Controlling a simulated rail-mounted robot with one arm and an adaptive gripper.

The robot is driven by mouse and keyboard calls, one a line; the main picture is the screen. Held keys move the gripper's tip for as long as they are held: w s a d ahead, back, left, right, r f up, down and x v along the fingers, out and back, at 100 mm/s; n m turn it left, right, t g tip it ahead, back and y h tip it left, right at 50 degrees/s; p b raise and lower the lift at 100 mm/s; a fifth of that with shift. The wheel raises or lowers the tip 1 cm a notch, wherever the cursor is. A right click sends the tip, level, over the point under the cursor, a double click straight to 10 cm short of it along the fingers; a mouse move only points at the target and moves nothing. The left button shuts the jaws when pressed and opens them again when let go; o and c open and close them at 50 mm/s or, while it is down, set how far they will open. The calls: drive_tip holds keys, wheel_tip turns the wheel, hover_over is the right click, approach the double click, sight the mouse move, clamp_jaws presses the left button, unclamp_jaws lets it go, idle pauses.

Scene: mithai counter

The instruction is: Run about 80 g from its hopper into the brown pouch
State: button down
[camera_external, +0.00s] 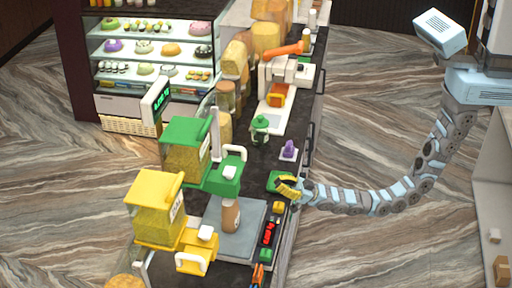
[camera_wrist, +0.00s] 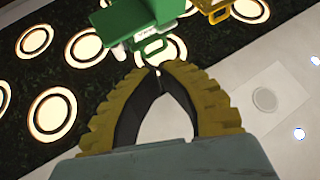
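The brown pouch (camera_external: 230,216) stands upright on a grey plate (camera_external: 240,241), below the spout of the green dispenser (camera_external: 225,177). The green hopper (camera_external: 186,150) and the yellow hopper (camera_external: 155,207) stand to its left, both with grainy yellowish contents. My gripper (camera_external: 282,184) is at the counter's right edge, right of and behind the pouch, beside a green block (camera_external: 274,180); I cannot tell if they touch. In the wrist view my yellow fingers (camera_wrist: 158,70) meet at the tips with nothing seen between them. A green body with a handle (camera_wrist: 152,46) shows beyond them. The pouch's fill is hidden.
A lit green display (camera_external: 161,99) stands behind the hoppers; its digits are unreadable. A tray with red pieces (camera_external: 269,233), a small yellow block (camera_external: 278,207) and a purple item (camera_external: 288,149) line the counter's right side. The floor right of the counter is clear.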

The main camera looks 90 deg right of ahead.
drive_tip(key=w+a+r+m+g+h+b, duration=0.25)
drive_tip(key=w+a+r+h, duration=0.25)
drive_tip(key=w+a+r, duration=0.4)
drive_tip(key=s+d+r+m+g+h+b, duration=0.1)
drive_tip(key=s+r+m+g+h, duration=0.1)
drive_tip(key=r, duration=0.3)
drive_tip(key=s+d+r+m+g+h+b, duration=0.1)
drive_tip(key=s+r+m+g+h+b, duration=0.1)
drive_tip(key=r, duration=0.4)
drive_tip(key=shift+s+r+m+g+h, duration=0.15)
drive_tip(key=shift+s+m+g+h, duration=0.35)
drive_tip(key=shift+m+g+h, duration=0.4)
drive_tip(key=shift+w+d, duration=0.1)
drive_tip(key=p, duration=0.2)
hover_over(230, 174)
drive_tip(key=s+d, duration=0.3)
wheel_tip(230, 174, down, 2)
drive_tip(key=shift+w+d+f+y+p, duration=0.1)
drive_tip(key=shift+w+f+y+p, duration=0.1)
drive_tip(key=shift+f+y+p, duration=0.15)
drive_tip(key=shift+s+f+p, duration=0.1)
drive_tip(key=shift+f+p, duration=0.5)
drive_tip(key=shift+f, duration=1.25)
